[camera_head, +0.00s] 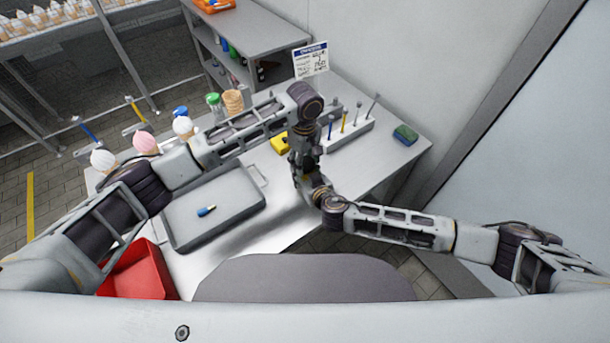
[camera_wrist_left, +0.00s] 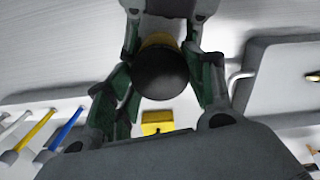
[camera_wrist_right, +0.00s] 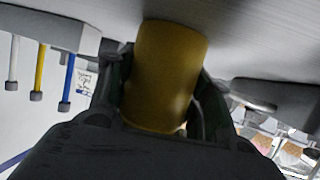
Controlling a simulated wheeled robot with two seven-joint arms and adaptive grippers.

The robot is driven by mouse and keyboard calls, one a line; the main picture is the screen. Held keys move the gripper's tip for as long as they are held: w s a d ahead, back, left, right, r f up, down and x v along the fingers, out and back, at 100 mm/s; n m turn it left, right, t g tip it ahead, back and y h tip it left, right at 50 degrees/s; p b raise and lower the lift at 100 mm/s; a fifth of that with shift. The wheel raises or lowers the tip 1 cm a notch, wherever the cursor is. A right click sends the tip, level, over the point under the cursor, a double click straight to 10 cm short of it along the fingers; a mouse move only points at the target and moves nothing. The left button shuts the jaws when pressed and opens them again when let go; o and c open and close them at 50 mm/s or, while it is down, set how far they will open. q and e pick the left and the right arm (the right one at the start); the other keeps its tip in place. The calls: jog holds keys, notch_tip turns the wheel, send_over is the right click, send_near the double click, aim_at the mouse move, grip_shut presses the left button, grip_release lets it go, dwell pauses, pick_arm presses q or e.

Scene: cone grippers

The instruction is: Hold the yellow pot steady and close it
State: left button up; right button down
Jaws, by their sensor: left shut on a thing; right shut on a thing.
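The yellow pot (camera_wrist_right: 165,75) shows in the right wrist view as a smooth yellow cylinder between the fingers of my right gripper (camera_wrist_right: 165,105), which is shut on it. In the left wrist view a dark round lid (camera_wrist_left: 161,75) sits between the fingers of my left gripper (camera_wrist_left: 162,82), which is shut on it. A yellow band of the pot (camera_wrist_left: 158,40) shows right behind the lid. Whether the lid is fully seated cannot be told. In the head view my left gripper (camera_head: 301,160) is just above my right gripper (camera_head: 306,184), and together they hide the pot.
A yellow block (camera_head: 279,143) lies behind the grippers. A rack of upright tools (camera_head: 345,135) and a green-blue sponge (camera_head: 405,135) stand right. Cones stand at the back left.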

pick_arm(q)
jog(key=m, duration=0.4)
dwell(0.4)
jog(key=o, duration=1.1)
jog(key=shift+r, duration=0.1)
jog(key=shift+r, duration=2.15)
jog(key=shift+r, duration=0.1)
